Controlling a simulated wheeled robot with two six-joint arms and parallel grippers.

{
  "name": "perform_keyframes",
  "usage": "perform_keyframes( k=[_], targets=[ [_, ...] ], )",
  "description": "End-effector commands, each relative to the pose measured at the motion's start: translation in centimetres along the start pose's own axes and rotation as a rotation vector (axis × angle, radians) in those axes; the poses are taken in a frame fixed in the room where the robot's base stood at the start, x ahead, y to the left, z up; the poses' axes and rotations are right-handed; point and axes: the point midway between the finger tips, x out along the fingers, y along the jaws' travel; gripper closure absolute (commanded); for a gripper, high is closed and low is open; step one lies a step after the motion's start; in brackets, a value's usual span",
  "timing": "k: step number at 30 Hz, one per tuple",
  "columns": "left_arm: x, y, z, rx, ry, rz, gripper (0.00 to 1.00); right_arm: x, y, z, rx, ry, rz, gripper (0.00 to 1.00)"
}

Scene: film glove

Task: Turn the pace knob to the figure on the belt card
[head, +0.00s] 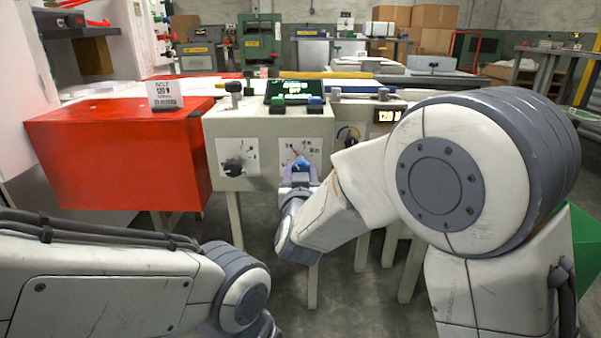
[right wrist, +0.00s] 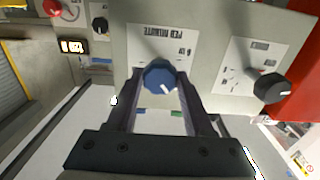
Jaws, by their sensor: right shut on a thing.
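The blue pace knob (right wrist: 159,75) sits on a white dial plate marked "PER MINUTE" on the grey panel; it also shows in the head view (head: 298,166). My right gripper (right wrist: 160,82) is shut on it, one finger on each side. The knob's short white mark points down and slightly right in the upside-down wrist view. Most of the dial's figures are hidden or too small to read. A white card (head: 164,96) stands on the red cover; its middle line looks like 120, but the print is blurred. My left arm shows at lower left, its gripper out of view.
A black knob (head: 236,168) sits left of the blue knob. A lit display (head: 387,115) seems to read 120. The red cover (head: 118,150) juts out at left.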

Motion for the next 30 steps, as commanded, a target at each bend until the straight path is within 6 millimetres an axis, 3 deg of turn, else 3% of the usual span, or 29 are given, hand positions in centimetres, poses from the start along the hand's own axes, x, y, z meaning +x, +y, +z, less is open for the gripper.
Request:
perform_keyframes(
  k=[30],
  targets=[
    [4.8, -0.3, 0.3, 0.0, 0.0, 0.0, 0.5, -0.1, 0.1, 0.3, 0.826, 0.0, 0.0, 1.0]
  ],
)
